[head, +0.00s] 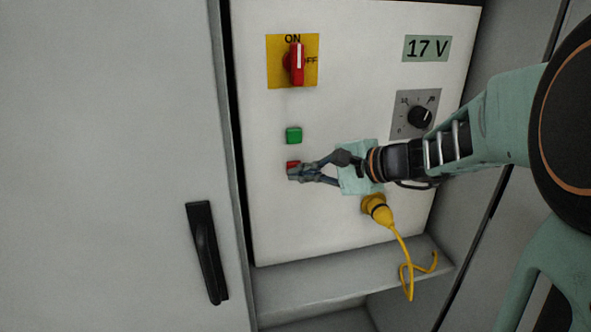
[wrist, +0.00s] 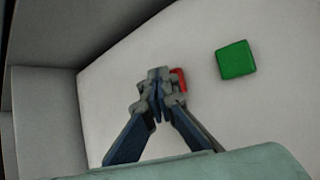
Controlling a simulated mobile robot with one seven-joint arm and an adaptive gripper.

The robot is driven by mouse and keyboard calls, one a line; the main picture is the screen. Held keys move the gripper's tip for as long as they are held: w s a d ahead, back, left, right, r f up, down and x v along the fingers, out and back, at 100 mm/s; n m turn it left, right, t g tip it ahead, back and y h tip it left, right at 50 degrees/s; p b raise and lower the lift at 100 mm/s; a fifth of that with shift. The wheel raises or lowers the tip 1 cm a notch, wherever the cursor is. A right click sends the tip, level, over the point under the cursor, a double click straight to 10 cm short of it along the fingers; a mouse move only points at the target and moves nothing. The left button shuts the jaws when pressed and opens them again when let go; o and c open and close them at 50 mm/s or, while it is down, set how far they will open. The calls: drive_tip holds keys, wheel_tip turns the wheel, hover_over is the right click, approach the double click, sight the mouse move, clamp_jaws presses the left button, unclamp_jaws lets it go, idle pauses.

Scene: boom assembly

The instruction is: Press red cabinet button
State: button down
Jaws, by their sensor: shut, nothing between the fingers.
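The red button (head: 292,164) is a small square on the white cabinet panel (head: 340,230), just below the green button (head: 294,135). My gripper (head: 295,173) is shut and empty, with its fingertips at the red button, covering its lower part in the head view. In the wrist view the fingertips (wrist: 160,82) lie over the red button (wrist: 180,78), whose right edge shows beside them. I cannot tell whether the fingertips touch it. The green button (wrist: 236,59) is to the upper right there, fully visible.
A red rotary switch (head: 297,63) on a yellow plate sits above. A black dial (head: 420,117) and a "17 V" display (head: 427,48) are at right. A yellow plug (head: 377,209) with a hanging cable is below my gripper. The cabinet door (head: 110,150) with a black handle (head: 206,252) is at left.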

drive_tip(key=shift+s+d+b, duration=0.25)
drive_tip(key=shift+s+b, duration=0.15)
drive_tip(key=shift+s, duration=0.45)
drive_tip(key=s, duration=0.2)
drive_tip(key=s+d+b, duration=0.1)
drive_tip(key=s, duration=0.1)
drive_tip(key=shift+s+d, duration=0.2)
drive_tip(key=shift+s, duration=0.2)
drive_tip(key=shift+f, duration=0.1)
